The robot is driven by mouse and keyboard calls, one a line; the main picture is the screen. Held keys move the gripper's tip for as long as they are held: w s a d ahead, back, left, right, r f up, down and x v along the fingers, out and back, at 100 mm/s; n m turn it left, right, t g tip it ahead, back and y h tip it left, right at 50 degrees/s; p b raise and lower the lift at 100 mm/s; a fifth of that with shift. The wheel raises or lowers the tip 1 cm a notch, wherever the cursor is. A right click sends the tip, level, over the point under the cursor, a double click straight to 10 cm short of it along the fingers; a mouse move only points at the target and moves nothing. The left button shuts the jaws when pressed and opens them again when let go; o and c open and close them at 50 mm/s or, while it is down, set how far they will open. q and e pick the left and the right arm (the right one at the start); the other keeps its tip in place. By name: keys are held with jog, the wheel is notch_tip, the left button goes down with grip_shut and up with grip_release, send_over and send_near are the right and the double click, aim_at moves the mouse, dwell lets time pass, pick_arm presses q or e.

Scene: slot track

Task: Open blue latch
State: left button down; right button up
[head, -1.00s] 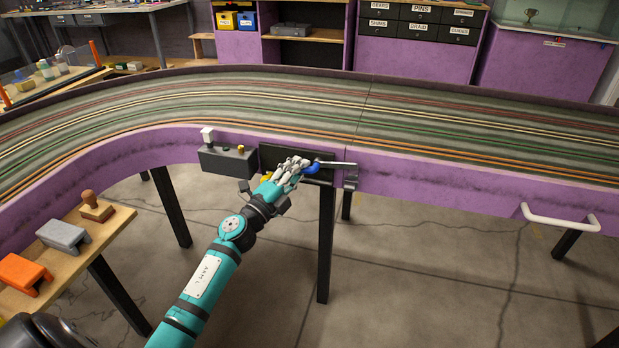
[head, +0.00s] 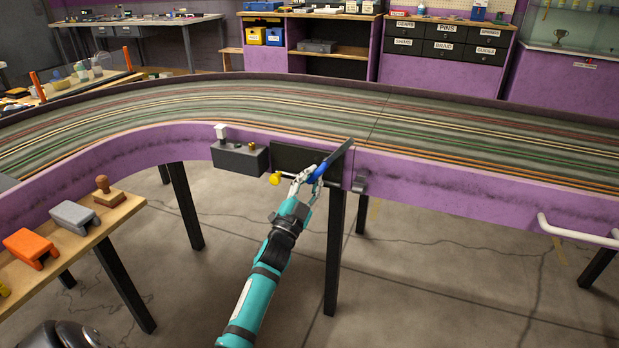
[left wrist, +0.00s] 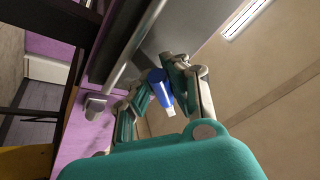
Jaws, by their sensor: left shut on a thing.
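The blue latch handle (head: 319,172) is at the front wall of the track, beside a black plate. A dark bar (head: 341,155) runs from it up to the right, tilted and apart from the grey catch (head: 360,182) on the purple wall. My left gripper (head: 309,177) is shut on the blue handle. In the left wrist view the fingers (left wrist: 166,95) close around the handle (left wrist: 159,83), with the bar (left wrist: 135,45) beyond and the catch (left wrist: 96,104) to the left. The handle is partly hidden by the fingers. My right gripper is in neither view.
A grey box (head: 239,158) with a white switch and a yellow knob (head: 274,179) are left of the handle. A white rail handle (head: 575,232) juts from the wall at right. A wooden shelf (head: 90,235) holds a stamp and blocks. A table leg (head: 334,250) stands below.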

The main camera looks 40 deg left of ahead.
pick_arm(q)
jog(key=n, duration=0.1)
jog(key=d+f+n+y, duration=0.1)
jog(key=shift+n+y, duration=0.3)
jog(key=shift+n, duration=0.1)
jog(key=shift+w+d+f+n+g+y+p, duration=0.2)
jog(key=shift+n+y, duration=0.3)
jog(key=shift+n, duration=0.35)
jog(key=shift+s+d+r+n+g+y+p, duration=0.15)
jog(key=shift+n+g+y, duration=0.3)
jog(key=shift+n, duration=0.45)
jog(key=shift+w+d+f+n+g+y+p, duration=0.1)
jog(key=shift+w+d+f+n+g+y, duration=0.1)
jog(key=shift+n+y, duration=0.5)
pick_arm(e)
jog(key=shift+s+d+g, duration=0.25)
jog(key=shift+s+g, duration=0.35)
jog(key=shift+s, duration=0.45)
pick_arm(q)
jog(key=shift+n, duration=0.35)
jog(key=c, duration=1.2)
grip_release()
jog(key=shift+r, duration=0.15)
jog(key=shift+c, duration=0.2)
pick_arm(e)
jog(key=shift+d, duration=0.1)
pick_arm(q)
jog(key=shift+s+r, duration=0.1)
jog(key=v, duration=0.7)
jog(key=shift+s, duration=0.2)
